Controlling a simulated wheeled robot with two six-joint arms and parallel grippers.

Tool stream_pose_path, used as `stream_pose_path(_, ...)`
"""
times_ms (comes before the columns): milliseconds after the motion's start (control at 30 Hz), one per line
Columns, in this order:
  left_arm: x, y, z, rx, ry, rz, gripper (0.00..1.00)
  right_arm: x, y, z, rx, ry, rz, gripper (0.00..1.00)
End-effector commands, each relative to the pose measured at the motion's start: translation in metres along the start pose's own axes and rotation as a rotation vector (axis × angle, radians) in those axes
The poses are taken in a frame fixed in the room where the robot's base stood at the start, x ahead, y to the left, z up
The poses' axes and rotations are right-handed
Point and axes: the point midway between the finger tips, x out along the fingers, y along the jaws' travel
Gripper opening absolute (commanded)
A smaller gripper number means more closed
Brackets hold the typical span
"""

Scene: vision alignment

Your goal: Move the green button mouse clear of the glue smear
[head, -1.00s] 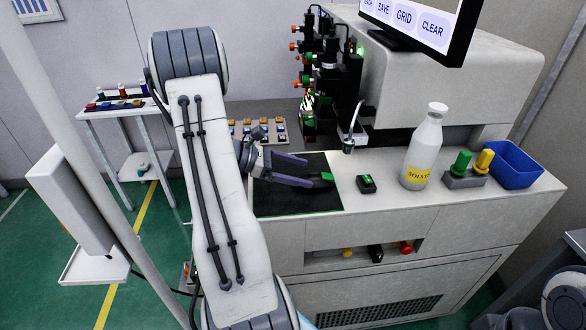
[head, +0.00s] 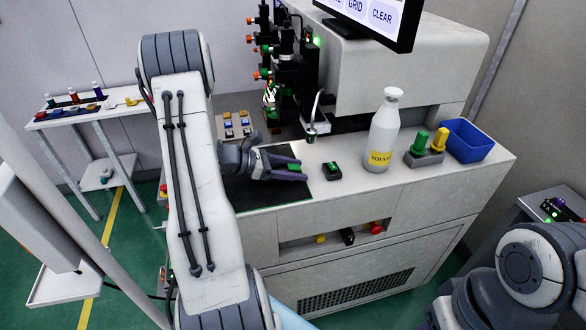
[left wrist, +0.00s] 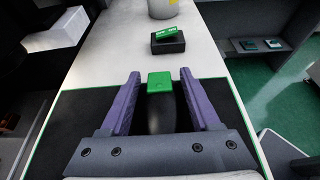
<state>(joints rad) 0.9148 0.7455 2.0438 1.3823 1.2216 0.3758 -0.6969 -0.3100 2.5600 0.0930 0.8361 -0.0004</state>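The green button mouse has a dark body (left wrist: 162,112) and a green button (left wrist: 159,82) at its far end. In the left wrist view it lies between the two purple fingers of my left gripper (left wrist: 160,75), with a gap visible on each side. The gripper is open around it. In the head view my left gripper (head: 299,169) is low over the black mat (head: 262,193), and the mouse's green button (head: 294,166) shows between the fingers. The rest of the mouse is mostly hidden there. I cannot make out the glue smear. My right gripper is out of view.
A small black box with a green top (head: 331,171) stands right of the mat. Beyond it are a solvent bottle (head: 382,135), green and yellow pegs in a grey holder (head: 424,158), and a blue bin (head: 469,142). Optical equipment stands behind. Bare counter lies around the small box.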

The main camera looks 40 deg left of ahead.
Motion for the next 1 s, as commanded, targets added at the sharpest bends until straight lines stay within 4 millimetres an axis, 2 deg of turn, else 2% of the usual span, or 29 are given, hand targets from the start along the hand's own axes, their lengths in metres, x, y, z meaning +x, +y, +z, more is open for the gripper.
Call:
stream_pose_path(33,0.000,0.000,0.000,0.000,0.001,0.001,0.32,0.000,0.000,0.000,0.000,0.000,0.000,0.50)
stream_pose_path(100,0.000,0.000,0.000,0.000,0.002,0.001,0.05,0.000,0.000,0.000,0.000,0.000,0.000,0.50)
stream_pose_path(133,0.000,0.000,-0.001,0.000,0.002,0.001,0.00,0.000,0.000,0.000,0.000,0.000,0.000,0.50)
stream_pose_path(467,-0.002,0.001,-0.003,-0.003,0.005,0.002,0.00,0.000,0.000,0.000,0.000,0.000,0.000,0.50)
stream_pose_path(1000,-0.026,0.009,-0.014,-0.005,0.007,0.002,0.00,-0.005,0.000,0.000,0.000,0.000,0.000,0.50)
